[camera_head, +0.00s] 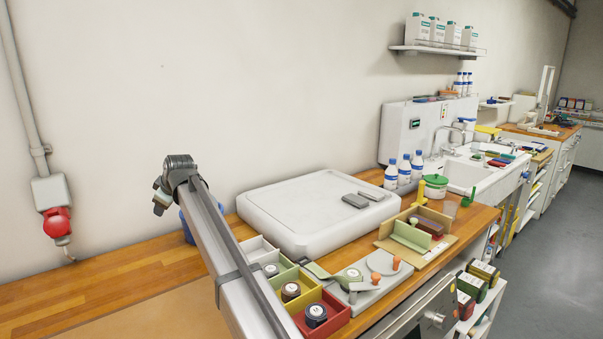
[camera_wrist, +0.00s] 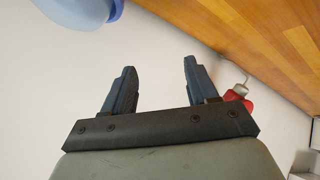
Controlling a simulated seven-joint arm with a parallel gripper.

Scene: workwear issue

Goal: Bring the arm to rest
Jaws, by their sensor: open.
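My gripper (camera_wrist: 160,80) shows in the wrist view with its two dark fingers apart and nothing between them. A pale wall lies behind the fingers. In the head view my arm rises from the bottom edge to a dark joint at the upper left, above the wooden worktop (camera_head: 60,277). The fingertips cannot be made out clearly there. No held object shows in either view.
A blue container (camera_head: 187,232) stands partly hidden behind my arm; a blue rounded thing (camera_wrist: 82,8) is close in the wrist view. A red wall plug (camera_head: 57,222) is at left. Coloured bins (camera_head: 335,316) and a white slab (camera_head: 300,205) lie right of the arm.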

